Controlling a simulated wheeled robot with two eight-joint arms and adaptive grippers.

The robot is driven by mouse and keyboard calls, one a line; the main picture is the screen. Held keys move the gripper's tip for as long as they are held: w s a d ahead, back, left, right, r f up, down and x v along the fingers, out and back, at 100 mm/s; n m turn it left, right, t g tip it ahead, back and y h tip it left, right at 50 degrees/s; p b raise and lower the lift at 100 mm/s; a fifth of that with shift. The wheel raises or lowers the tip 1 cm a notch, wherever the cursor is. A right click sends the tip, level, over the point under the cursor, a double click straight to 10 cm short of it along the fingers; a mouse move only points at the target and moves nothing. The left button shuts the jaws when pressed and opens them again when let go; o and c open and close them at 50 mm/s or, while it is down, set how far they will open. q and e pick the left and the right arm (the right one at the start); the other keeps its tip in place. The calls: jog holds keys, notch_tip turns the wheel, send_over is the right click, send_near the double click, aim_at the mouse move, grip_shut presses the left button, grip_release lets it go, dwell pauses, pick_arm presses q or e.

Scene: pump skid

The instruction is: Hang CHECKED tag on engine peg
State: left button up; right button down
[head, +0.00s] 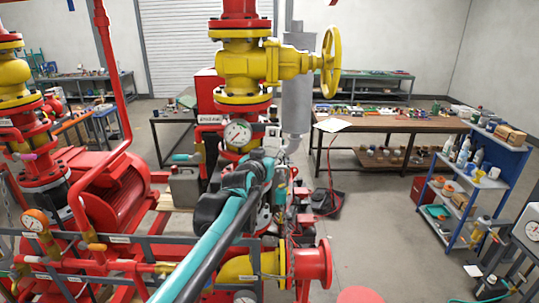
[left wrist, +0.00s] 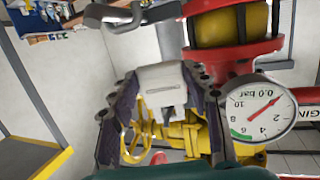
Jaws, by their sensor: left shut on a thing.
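My left gripper (head: 273,148) reaches in beside the gauge column, partly hidden behind my own arm in the head view. In the left wrist view its two dark fingers (left wrist: 163,100) are shut on a pale, flat piece with a slot, which I take to be the CHECKED tag (left wrist: 160,76). No lettering on it can be read. The tag is held up in front of the red and yellow pipework. A label ending in "ENGIN" (left wrist: 308,116) is partly visible at the right edge. I cannot pick out the engine peg with certainty. My right gripper is not in view.
A round pressure gauge (left wrist: 262,112) is close to the right finger; it also shows in the head view (head: 238,133). A yellow valve handwheel (head: 331,62) juts out above. A workbench (head: 390,123) and a blue shelf (head: 490,185) stand to the right, with open floor between.

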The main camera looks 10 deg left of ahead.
pick_arm(q)
jog(key=o, duration=1.2)
jog(key=s+r, duration=0.2)
jog(key=s, duration=0.9)
jog(key=s+f+g+b, duration=0.3)
jog(key=s+f+b, duration=0.6)
jog(key=f, duration=1.1)
jog(key=s+a+f+g+b, duration=0.1)
jog(key=s+f+g+b, duration=0.2)
jog(key=s+f+b, duration=0.6)
jog(key=s+a+f+g+y+b, duration=0.1)
jog(key=s+f+b, duration=0.8)
jog(key=f, duration=2.2)
jog(key=g+b, duration=0.2)
jog(key=b, duration=0.4)
jog(key=shift+f+n, duration=0.15)
jog(key=shift+n, duration=0.25)
